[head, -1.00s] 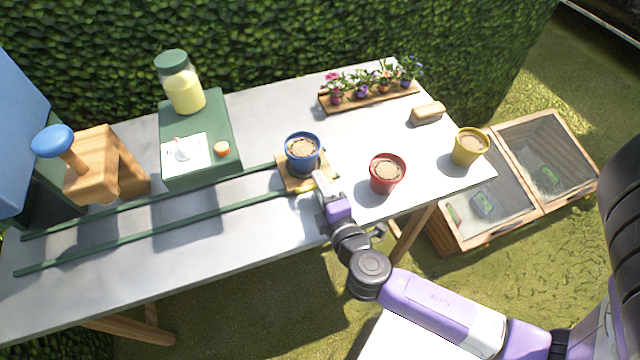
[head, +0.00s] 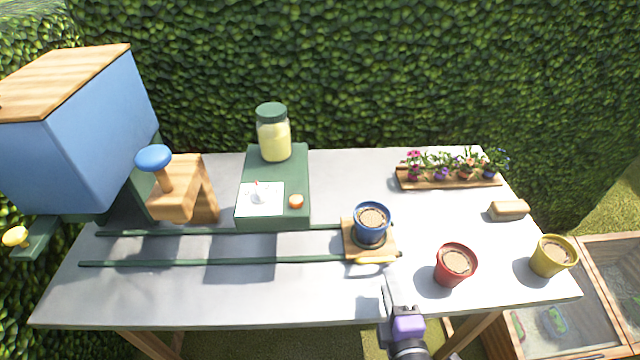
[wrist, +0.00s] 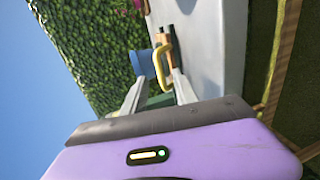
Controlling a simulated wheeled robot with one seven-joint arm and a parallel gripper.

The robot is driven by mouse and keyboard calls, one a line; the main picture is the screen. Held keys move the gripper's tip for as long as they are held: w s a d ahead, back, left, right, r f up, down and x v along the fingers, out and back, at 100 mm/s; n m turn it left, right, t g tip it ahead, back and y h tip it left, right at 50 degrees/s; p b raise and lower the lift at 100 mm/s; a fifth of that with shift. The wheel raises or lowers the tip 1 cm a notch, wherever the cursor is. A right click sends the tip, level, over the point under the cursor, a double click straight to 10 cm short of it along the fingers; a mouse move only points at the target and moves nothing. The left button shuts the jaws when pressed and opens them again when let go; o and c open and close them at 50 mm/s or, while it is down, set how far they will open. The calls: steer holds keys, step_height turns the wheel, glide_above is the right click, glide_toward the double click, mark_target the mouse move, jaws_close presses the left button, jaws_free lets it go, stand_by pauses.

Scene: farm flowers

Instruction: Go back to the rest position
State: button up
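My gripper (head: 393,296) is at the front edge of the table, in front of the wooden sliding plate (head: 349,243). In the wrist view its two fingers (wrist: 152,90) stand apart with nothing visible between them. A blue pot (head: 371,222) filled with soil stands upright on the plate. The yellow handle (head: 376,260) on the plate's front side is apart from my fingers in the head view. In the wrist view the yellow handle (wrist: 160,65) and blue pot (wrist: 143,62) lie beyond the fingertips.
A red pot (head: 455,266) and a yellow pot (head: 552,256) stand to the right. Two green rails (head: 210,262) run left from the plate. A green stand with a jar (head: 273,135), a wooden press with a blue knob (head: 154,158) and a blue hopper (head: 80,150) are left.

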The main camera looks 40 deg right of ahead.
steer(key=a+y, duration=0.1)
steer(key=a, duration=0.1)
steer(key=w+a+y, duration=0.1)
steer(key=a, duration=0.1)
steer(key=a+t+y, duration=0.1)
steer(key=y, duration=0.1)
steer(key=shift+w+a+f, duration=0.3)
steer(key=shift+a+f, duration=0.1)
steer(key=s+a+r+m+y, duration=0.1)
steer(key=s+a+m+y, duration=0.1)
steer(key=s+a+y, duration=0.3)
steer(key=s+a+r+m+t, duration=0.1)
steer(key=s+a+r+m, duration=0.2)
steer(key=s+r+m, duration=0.5)
steer(key=shift+s+r+m, duration=0.3)
steer(key=shift+s+r, duration=0.2)
steer(key=shift+s, duration=1.3)
